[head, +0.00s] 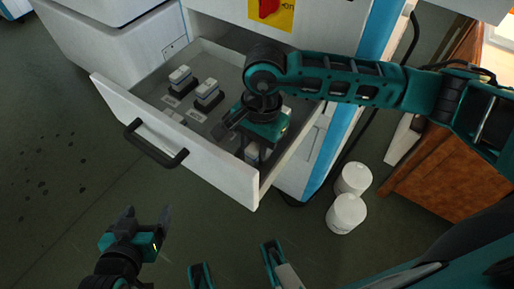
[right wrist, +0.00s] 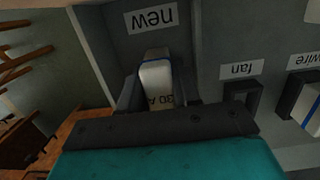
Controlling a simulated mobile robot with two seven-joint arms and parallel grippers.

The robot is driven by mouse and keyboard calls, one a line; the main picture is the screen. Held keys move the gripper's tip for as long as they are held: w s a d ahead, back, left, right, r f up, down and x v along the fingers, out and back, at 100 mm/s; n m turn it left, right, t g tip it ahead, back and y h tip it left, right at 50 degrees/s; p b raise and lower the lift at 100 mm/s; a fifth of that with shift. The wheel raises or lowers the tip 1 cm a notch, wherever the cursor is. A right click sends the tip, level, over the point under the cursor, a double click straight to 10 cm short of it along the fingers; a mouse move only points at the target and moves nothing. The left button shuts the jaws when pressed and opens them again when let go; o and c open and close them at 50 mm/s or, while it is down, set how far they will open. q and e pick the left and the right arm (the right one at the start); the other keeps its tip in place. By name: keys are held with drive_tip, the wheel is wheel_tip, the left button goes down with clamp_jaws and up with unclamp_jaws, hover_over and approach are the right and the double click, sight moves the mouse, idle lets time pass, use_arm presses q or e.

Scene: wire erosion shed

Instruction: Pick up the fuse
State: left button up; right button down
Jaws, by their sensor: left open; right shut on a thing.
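The fuse (right wrist: 158,82) is a white block with a blue stripe and "30 A" lettering. In the right wrist view it stands between the fingers of my right gripper (right wrist: 157,92), which is shut on it, beside the label "new" (right wrist: 151,17). In the head view my right gripper (head: 252,152) reaches down into the near right part of the open drawer (head: 175,130); it mostly hides the fuse. I cannot tell whether the fuse touches the drawer floor. My left gripper (head: 147,222) is open and empty, outside and below the drawer.
The "fan" holder (right wrist: 240,100) looks empty; the "wire" holder (right wrist: 302,103) carries a white fuse. Two fuses (head: 180,77) (head: 207,90) stand in the drawer's far left. The drawer handle (head: 155,145) sticks out in front. White tubs (head: 346,213) stand on the floor at right.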

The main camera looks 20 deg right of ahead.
wheel_tip(320, 180, up, 20)
drive_tip(key=p, duration=0.3)
use_arm(q)
wheel_tip(320, 180, up, 9)
drive_tip(key=s+a+p, duration=0.1)
drive_tip(key=a+p, duration=0.2)
drive_tip(key=p, duration=0.7)
drive_tip(key=shift+s+y, duration=0.25)
drive_tip(key=shift+y, duration=0.15)
use_arm(e)
drive_tip(key=w+d+r+n+h, duration=0.1)
drive_tip(key=w+d+r+n, duration=0.4)
drive_tip(key=d+r+n, duration=0.3)
drive_tip(key=shift+d+r+n+g, duration=0.3)
drive_tip(key=shift+r+n, duration=0.1)
drive_tip(key=shift+n, duration=0.8)
drive_tip(key=shift+f, duration=0.1)
